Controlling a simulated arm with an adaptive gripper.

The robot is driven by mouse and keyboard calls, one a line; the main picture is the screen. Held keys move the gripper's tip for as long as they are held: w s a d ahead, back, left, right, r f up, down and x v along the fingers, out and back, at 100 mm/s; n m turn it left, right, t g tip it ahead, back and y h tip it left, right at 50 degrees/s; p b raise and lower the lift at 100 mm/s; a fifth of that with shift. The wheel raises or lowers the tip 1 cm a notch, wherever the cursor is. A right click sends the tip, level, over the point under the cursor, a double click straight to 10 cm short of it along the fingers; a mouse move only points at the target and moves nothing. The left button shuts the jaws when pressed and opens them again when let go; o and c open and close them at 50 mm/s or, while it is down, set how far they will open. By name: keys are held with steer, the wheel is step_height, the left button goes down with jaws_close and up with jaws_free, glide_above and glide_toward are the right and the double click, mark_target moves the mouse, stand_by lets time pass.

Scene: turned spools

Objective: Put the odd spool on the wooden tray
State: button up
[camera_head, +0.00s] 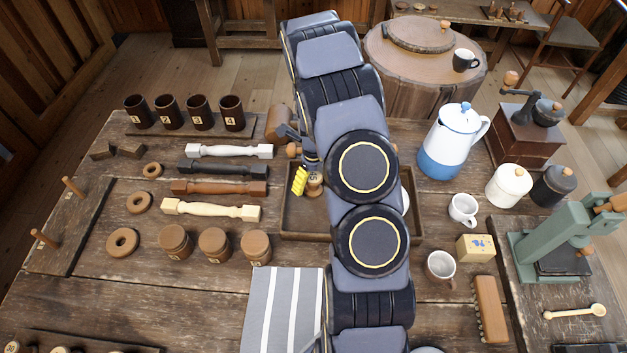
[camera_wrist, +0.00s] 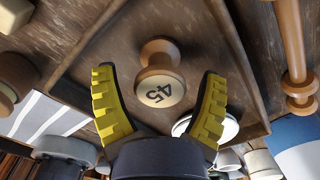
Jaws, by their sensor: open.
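A turned wooden spool (camera_wrist: 160,72) with a pale end marked 45 is inside the wooden tray (camera_wrist: 225,40). It appears to stand upright on the tray floor, its numbered end facing the wrist camera. My gripper (camera_wrist: 158,105) is open, with one yellow finger on each side of the spool and visible gaps between. In the head view, the spool (camera_head: 315,190) shows partly beside a yellow finger of my gripper (camera_head: 300,180). The tray (camera_head: 300,237) is largely hidden behind my arm. Other numbered pieces (camera_head: 12,347) are cut off at the bottom left.
A white round object (camera_wrist: 228,130) lies near the right finger. A blue-white pot (camera_head: 447,145) and mugs (camera_head: 463,208) stand right. A striped cloth (camera_head: 282,310) lies in front.

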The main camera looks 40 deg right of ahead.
mark_target(314, 176)
step_height(314, 176, up, 10)
steer(key=shift+r, duration=0.7)
steer(key=s+a+r+n, duration=0.4)
steer(key=a+r+n, duration=0.2)
steer(key=a+n, duration=0.25)
steer(key=s+a+r+n, duration=0.4)
steer(key=a+r+n, duration=0.25)
steer(key=n, duration=0.35)
steer(key=s+a+r+n, duration=0.1)
steer(key=s+a+n, duration=0.3)
steer(key=s+n, duration=0.2)
steer(key=s+a+r+n+g, duration=0.1)
steer(key=s+a+r+n, duration=0.1)
steer(key=s+a+n, duration=0.2)
steer(key=shift+s+n+g, duration=0.3)
steer(key=shift+s+n, duration=1.5)
steer(key=shift+n, duration=1.95)
